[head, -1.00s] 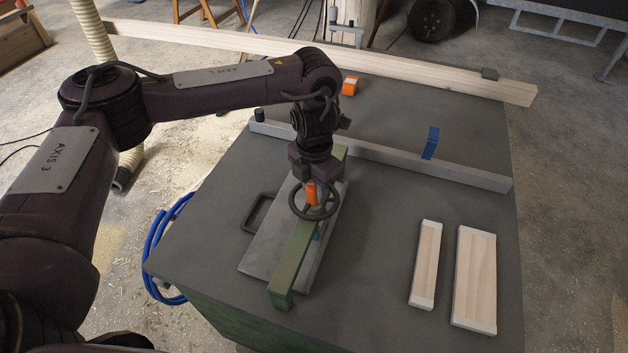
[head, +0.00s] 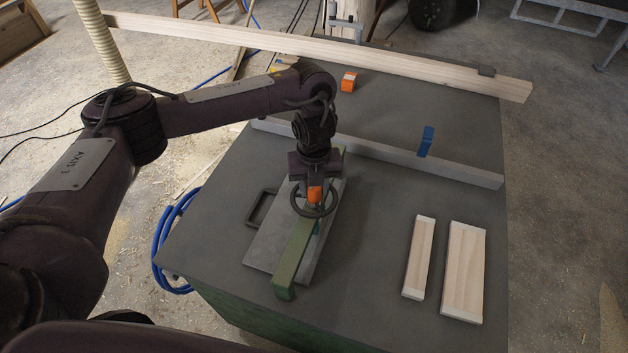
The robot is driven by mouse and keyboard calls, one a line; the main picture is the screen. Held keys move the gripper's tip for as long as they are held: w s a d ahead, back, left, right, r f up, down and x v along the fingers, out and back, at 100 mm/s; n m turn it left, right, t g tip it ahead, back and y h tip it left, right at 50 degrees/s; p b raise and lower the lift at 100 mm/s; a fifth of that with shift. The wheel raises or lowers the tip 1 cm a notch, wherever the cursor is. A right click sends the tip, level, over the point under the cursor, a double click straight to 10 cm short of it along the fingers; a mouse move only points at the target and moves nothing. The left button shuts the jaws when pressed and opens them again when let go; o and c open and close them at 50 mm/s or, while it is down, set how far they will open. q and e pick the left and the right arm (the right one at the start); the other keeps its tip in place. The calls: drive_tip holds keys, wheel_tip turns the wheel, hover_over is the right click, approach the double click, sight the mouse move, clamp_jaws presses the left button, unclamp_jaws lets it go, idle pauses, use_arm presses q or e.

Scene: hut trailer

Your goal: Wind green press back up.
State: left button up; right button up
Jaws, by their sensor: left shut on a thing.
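The green press has a long green beam (head: 294,258) lying over a grey metal plate (head: 268,240) on the dark worktable. A dark handwheel (head: 299,208) with an orange part sits on top of the beam. My left gripper (head: 314,196) points straight down at the handwheel and is shut on it. The gripper and wrist hide part of the wheel and the far part of the beam. My right gripper is not in view.
Two pale wooden boards (head: 418,258) (head: 465,270) lie on the right of the table (head: 370,290). A grey fence (head: 460,173) with a blue clip (head: 426,140) crosses behind. An orange block (head: 348,82) and long timber (head: 400,60) lie farther back.

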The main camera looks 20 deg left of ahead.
use_arm(q)
drive_tip(key=n+p, duration=0.2)
drive_tip(key=n, duration=0.2)
drive_tip(key=shift+w+r, duration=0.1)
drive_tip(key=shift+r, duration=0.1)
drive_tip(key=shift+n+p, duration=0.75)
drive_tip(key=shift+n, duration=0.95)
drive_tip(key=o, duration=1)
drive_tip(key=shift+f, duration=0.15)
drive_tip(key=shift+c, duration=0.2)
wheel_tip(320, 180, up, 7)
drive_tip(key=shift+f+p, duration=0.1)
drive_tip(key=shift+p, duration=0.5)
drive_tip(key=shift+r, duration=0.5)
